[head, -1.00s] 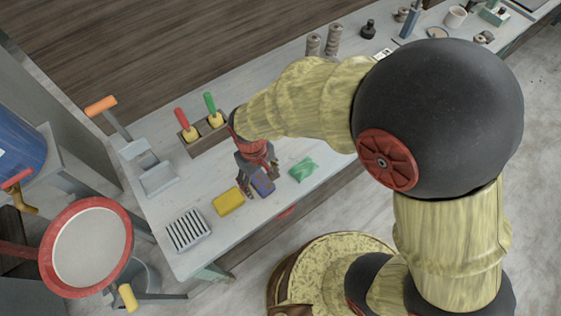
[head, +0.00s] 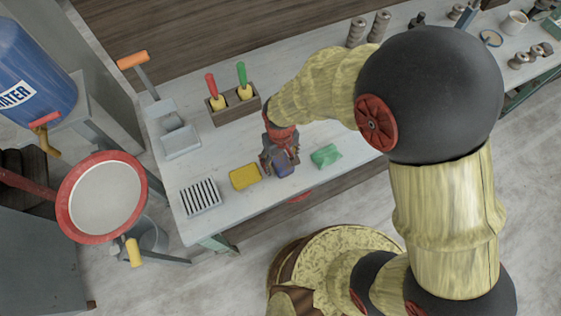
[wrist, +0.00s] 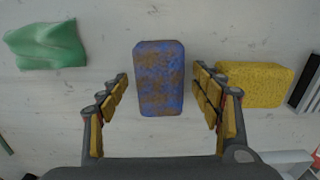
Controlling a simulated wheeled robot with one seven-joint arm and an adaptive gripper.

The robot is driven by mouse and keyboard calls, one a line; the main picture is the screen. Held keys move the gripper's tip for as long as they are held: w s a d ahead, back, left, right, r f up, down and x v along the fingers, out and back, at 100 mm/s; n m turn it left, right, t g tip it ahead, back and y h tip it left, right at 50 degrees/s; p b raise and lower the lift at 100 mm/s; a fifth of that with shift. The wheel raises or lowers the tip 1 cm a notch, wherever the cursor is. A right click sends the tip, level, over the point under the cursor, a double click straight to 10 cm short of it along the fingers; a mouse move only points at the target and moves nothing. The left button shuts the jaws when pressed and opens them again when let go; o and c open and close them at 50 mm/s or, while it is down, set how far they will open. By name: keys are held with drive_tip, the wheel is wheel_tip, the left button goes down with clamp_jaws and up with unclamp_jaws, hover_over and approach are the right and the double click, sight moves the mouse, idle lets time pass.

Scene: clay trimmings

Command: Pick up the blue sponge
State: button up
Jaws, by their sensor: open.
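The blue sponge (wrist: 159,78) has brown stains and lies on the pale workbench. In the wrist view it sits between the two open fingers of my gripper (wrist: 160,105), with a gap on each side, and it reaches beyond their tips. In the head view my gripper (head: 280,165) points down over the blue sponge (head: 284,170), hiding part of it. The fingers are apart and touch nothing that I can see.
A yellow sponge (head: 245,177) lies close on the left and a green cloth (head: 326,156) on the right. A slatted rack (head: 201,197), a dustpan (head: 180,142) and a wooden box (head: 230,113) with red and green handled tools stand further off on the workbench (head: 215,152).

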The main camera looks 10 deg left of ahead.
sight(280, 160)
drive_tip(key=shift+c, duration=0.4)
drive_tip(key=c, duration=1)
drive_tip(key=shift+o, duration=0.2)
drive_tip(key=shift+r, duration=0.15)
drive_tip(key=shift+r, duration=0.2)
wheel_tip(280, 160, up, 3)
drive_tip(key=shift+s+r+p, duration=0.1)
drive_tip(key=shift+p, duration=0.55)
drive_tip(key=s+r, duration=0.2)
drive_tip(key=s+r+p, duration=0.1)
drive_tip(key=s+r, duration=0.1)
drive_tip(key=r, duration=0.1)
drive_tip(key=shift+s+r, duration=0.15)
drive_tip(key=shift+s, duration=0.1)
drive_tip(key=s+r+p, duration=0.1)
drive_tip(key=s+r, duration=0.3)
drive_tip(key=s, duration=0.5)
drive_tip(key=shift+s+d+p, duration=0.15)
drive_tip(key=shift+d+p, duration=0.05)
drive_tip(key=shift+p, duration=0.2)
